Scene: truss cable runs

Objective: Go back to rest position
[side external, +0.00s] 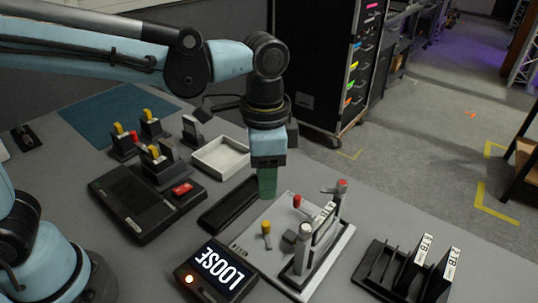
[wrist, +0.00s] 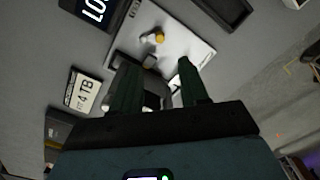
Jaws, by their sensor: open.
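My gripper (side external: 267,190) hangs pointing down above the back left edge of a white fixture plate (side external: 258,245). Its green fingers look close together from the side. In the wrist view my gripper (wrist: 160,80) shows two fingers apart, with parts of the fixture visible beyond the gap. I see nothing held. The plate carries a clamp with a red-topped post (side external: 342,184), a red-handled peg (side external: 297,201) and a yellow-topped peg (side external: 266,228). The yellow top also shows in the wrist view (wrist: 159,37). The lower clamp is partly hidden by my fingers there.
A display (side external: 216,272) reading "LOOSE" stands in front of the plate. A black rack (side external: 410,275) with labelled slots is at right. A white tray (side external: 221,158), a black narrow tray (side external: 230,205) and a black console (side external: 133,200) lie left. A dark case (side external: 322,70) stands behind.

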